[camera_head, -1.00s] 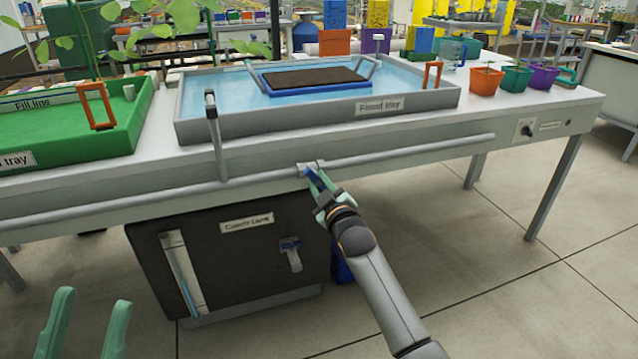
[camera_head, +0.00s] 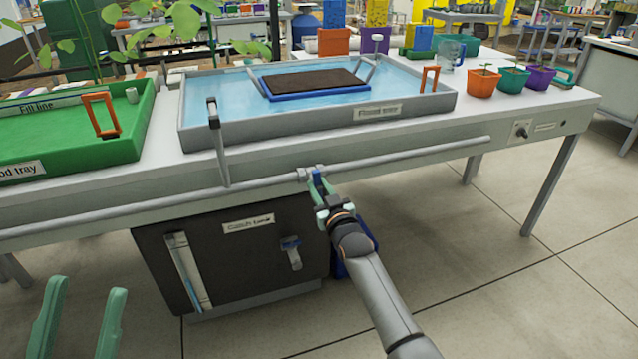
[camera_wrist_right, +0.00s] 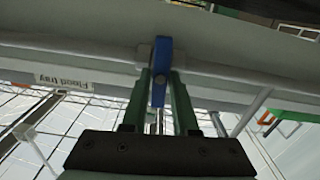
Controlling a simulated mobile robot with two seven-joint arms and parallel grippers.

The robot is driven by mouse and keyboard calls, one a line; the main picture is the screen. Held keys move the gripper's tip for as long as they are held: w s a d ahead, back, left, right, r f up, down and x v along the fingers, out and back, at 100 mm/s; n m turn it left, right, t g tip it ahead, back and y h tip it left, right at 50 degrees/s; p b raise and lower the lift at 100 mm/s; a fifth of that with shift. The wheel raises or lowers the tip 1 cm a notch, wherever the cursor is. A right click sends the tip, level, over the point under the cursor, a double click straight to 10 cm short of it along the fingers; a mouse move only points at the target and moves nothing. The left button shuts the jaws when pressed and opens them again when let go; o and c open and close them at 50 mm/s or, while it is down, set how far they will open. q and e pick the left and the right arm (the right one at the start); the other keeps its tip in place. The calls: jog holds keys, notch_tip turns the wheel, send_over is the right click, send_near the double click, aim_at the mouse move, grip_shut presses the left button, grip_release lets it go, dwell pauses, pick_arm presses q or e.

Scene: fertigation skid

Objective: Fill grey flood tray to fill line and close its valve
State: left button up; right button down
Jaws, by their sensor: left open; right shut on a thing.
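The grey flood tray (camera_head: 290,136) stands on the bench, holding blue water around a dark slab in a blue tray (camera_head: 315,84). I cannot make out a fill line on its visible walls. Below its front edge, a pipe carries a valve with a blue handle (camera_head: 317,178), also seen in the right wrist view (camera_wrist_right: 161,62). The handle points across the pipe. My right gripper (camera_head: 321,192) is shut on this handle, its fingers on either side in the wrist view (camera_wrist_right: 160,85). My left gripper (camera_head: 88,285) is open and empty at the lower left, apart from the bench.
A green flood tray (camera_head: 60,150) with a "Fill line" label stands at the left. A dark catch tank (camera_head: 215,260) sits under the bench. An upright grey pipe (camera_head: 218,145) rises before the grey tray. Potted seedlings (camera_head: 482,84) stand at the right. Open floor lies at the lower right.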

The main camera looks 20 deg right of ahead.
pick_arm(q)
jog(key=shift+r, duration=0.25)
pick_arm(e)
jog(key=shift+m, duration=0.6)
jog(key=c, duration=0.8)
grip_release()
jog(key=shift+o, duration=0.2)
pick_arm(q)
jog(key=shift+r, duration=0.2)
pick_arm(e)
jog(key=shift+s+p, duration=0.25)
jog(key=shift+p, duration=0.1)
jog(key=shift+s+r+p, duration=0.1)
jog(key=shift+s+p, duration=0.5)
jog(key=shift+s, duration=0.5)
pick_arm(q)
jog(key=w+a+f+n+g+y+p, duration=0.1)
jog(key=w+f+n+g+y, duration=0.1)
jog(key=f+y, duration=0.3)
jog(key=w+f+n+g+y+p, duration=0.2)
jog(key=w+f+n+y, duration=0.3)
jog(key=f, duration=0.6)
jog(key=shift+w+a+n, duration=0.15)
jog(key=shift+a+n, duration=0.15)
jog(key=shift+a, duration=0.1)
pick_arm(e)
jog(key=s, duration=0.9)
jog(key=shift+s+d, duration=0.25)
jog(key=shift+s, duration=0.15)
